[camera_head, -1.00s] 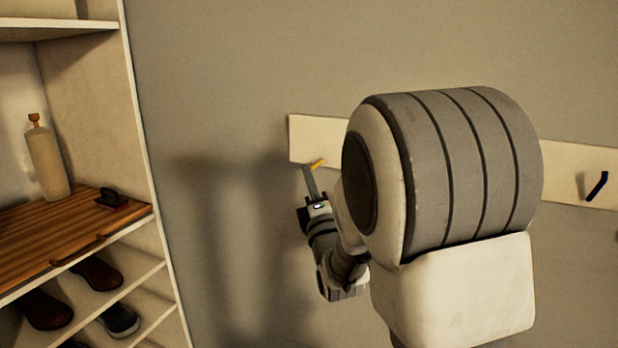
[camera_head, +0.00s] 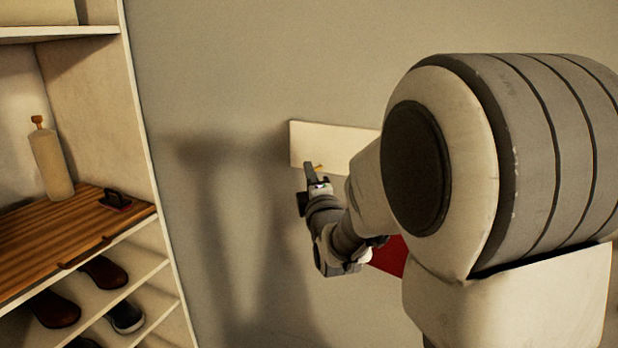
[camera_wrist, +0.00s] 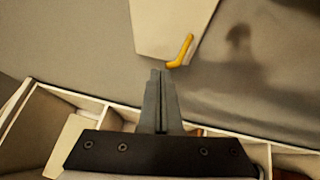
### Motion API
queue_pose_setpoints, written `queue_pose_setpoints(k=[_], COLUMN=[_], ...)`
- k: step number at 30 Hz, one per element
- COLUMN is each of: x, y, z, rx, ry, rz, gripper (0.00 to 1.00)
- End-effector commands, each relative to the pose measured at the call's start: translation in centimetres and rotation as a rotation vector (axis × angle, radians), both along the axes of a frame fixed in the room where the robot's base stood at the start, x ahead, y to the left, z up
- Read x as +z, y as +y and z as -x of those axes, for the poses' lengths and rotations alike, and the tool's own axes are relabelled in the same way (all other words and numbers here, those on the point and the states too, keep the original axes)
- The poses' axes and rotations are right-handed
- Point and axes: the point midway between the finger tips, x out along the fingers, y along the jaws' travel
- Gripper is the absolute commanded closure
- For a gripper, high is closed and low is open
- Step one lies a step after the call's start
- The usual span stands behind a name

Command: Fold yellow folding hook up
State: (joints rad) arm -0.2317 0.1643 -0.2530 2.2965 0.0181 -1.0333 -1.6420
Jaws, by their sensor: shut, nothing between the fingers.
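The yellow folding hook (camera_wrist: 181,52) is on the pale board (camera_wrist: 152,25) on the wall, near the board's end, in the wrist view. It angles out from the board. In the head view only a small bit of the yellow hook (camera_head: 319,167) shows, just beside my fingertips, at the lower edge of the board (camera_head: 325,142). My gripper (camera_wrist: 160,75) is shut and empty. In the wrist view its fingertips lie a little below and left of the hook, with a gap in the picture. I cannot tell their depth apart. My gripper also shows in the head view (camera_head: 309,166).
A shelf unit (camera_head: 145,120) stands at the left with a bottle (camera_head: 51,163), a dark stamp-like object (camera_head: 115,199) and several shoes (camera_head: 104,272). A red thing (camera_head: 388,258) shows partly behind my arm. The wall between shelf and board is bare.

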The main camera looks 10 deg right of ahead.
Motion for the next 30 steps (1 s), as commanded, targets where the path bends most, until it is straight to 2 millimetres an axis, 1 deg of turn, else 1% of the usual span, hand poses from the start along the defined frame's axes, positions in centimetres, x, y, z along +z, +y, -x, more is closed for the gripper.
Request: queue_pose_setpoints(k=[1,9,18,30], x=[1.5,3.9,4.9,5.9], y=[-0.1,-0.8,-1.7,-2.4], z=[-0.1,-1.0,-2.2,-3.2], rx=[-0.001,-0.002,-0.004,-0.001], ry=[0.029,0.235,0.422,0.417], rz=[-0.024,-0.173,-0.306,-0.303], gripper=[1.00,1.00,1.00,1.00])
